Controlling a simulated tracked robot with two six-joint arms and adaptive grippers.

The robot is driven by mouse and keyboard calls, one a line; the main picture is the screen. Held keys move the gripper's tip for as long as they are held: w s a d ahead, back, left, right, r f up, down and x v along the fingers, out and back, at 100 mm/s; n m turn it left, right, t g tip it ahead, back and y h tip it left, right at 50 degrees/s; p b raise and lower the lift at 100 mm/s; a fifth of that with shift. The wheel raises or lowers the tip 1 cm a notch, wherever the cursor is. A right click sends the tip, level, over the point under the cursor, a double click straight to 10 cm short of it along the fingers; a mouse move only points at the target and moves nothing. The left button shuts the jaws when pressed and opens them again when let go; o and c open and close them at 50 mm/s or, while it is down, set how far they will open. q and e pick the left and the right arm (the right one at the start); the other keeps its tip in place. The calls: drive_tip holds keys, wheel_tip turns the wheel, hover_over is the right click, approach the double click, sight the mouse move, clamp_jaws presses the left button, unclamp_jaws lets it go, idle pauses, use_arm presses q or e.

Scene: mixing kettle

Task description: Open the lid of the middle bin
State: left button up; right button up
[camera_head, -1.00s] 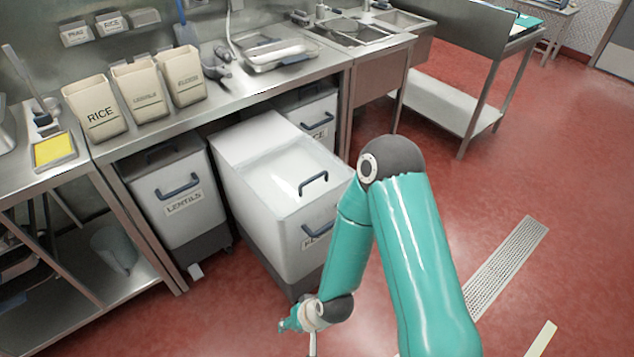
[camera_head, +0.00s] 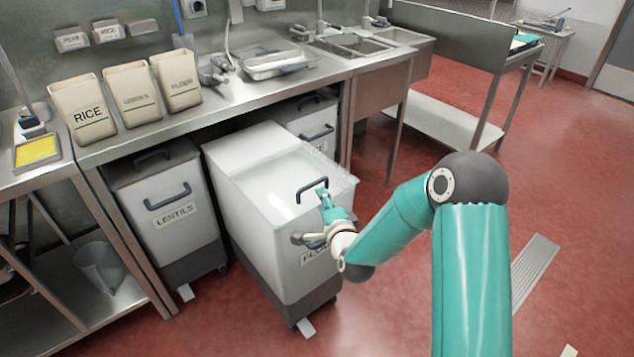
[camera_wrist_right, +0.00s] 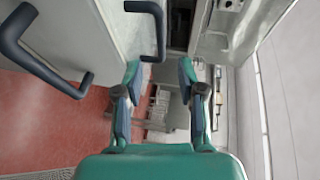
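The middle bin (camera_head: 262,232) is a white bin labelled flour, standing pulled out in front of the counter. Its lid (camera_head: 270,185) lies flat and closed, with a clear front part and a dark blue handle (camera_head: 308,187). My right gripper (camera_head: 326,203) is at the lid's front edge, close to that handle. In the right wrist view the fingers of my right gripper (camera_wrist_right: 160,75) are apart with nothing held between them. A dark handle (camera_wrist_right: 158,30) shows just beyond the left fingertip. I cannot tell whether they touch. My left gripper is out of view.
A lentils bin (camera_head: 172,218) stands to the left and another bin (camera_head: 318,132) to the right, both under the steel counter (camera_head: 225,103). Rice, lentils and flour containers stand on the counter. Red floor (camera_head: 400,300) is free in front.

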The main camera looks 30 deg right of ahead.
sight(314, 184)
drive_tip(key=p+x, duration=0.1)
drive_tip(key=x, duration=0.8)
drive_tip(key=shift+w+d, duration=0.15)
drive_tip(key=shift+w, duration=0.2)
clamp_jaws()
